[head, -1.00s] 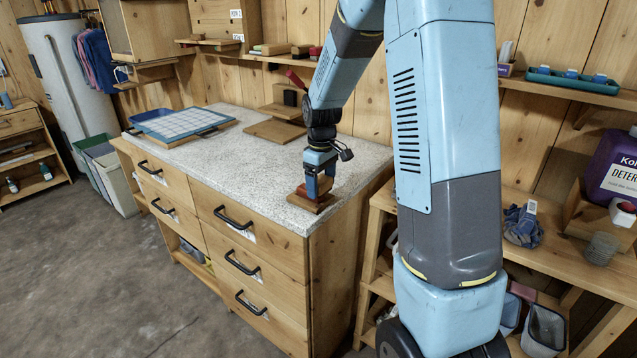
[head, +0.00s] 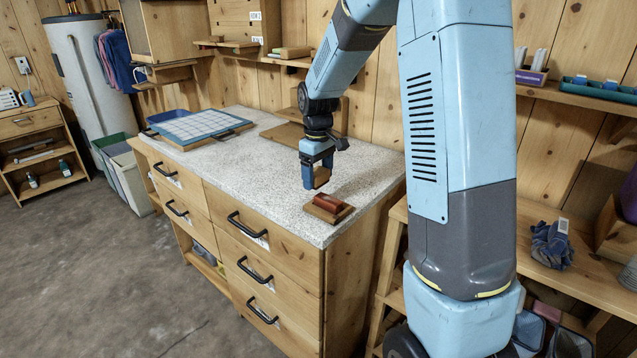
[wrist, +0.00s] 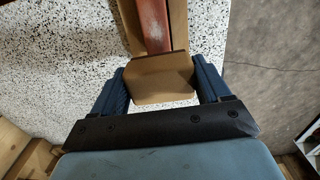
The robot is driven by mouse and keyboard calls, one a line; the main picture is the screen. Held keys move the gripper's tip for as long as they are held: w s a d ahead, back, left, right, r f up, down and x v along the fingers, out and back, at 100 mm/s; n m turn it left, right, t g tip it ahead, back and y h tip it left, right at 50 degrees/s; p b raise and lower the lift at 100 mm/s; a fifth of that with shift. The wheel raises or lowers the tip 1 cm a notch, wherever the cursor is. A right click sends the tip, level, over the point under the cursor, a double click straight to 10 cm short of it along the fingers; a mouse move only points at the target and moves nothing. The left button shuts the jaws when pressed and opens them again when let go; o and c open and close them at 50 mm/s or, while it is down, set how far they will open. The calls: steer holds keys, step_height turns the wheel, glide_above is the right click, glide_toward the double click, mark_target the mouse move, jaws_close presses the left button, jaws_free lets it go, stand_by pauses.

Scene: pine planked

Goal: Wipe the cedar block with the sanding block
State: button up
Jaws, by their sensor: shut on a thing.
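The cedar block (head: 328,203), reddish-brown, lies on a brown board (head: 322,214) near the front right corner of the speckled counter. In the wrist view the red block (wrist: 152,22) and its board (wrist: 178,22) show at the top, partly cut off by the frame. My gripper (head: 317,180) is shut on a tan block, which I take as the sanding block (head: 322,177). It also shows between the blue fingers in the wrist view (wrist: 160,82). It is behind and slightly left of the cedar block in the head view, seemingly raised; its underside is hidden.
The speckled counter (head: 265,175) has free room left of my gripper. A blue-framed grid panel (head: 200,127) lies at its far left end. Wooden boards (head: 285,133) sit at the back against the wall. A blue glove (head: 552,243) lies on the right-hand shelf.

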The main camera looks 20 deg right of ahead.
mark_target(319, 172)
steer(key=shift+r, duration=2.45)
steer(key=shift+s+d, duration=0.1)
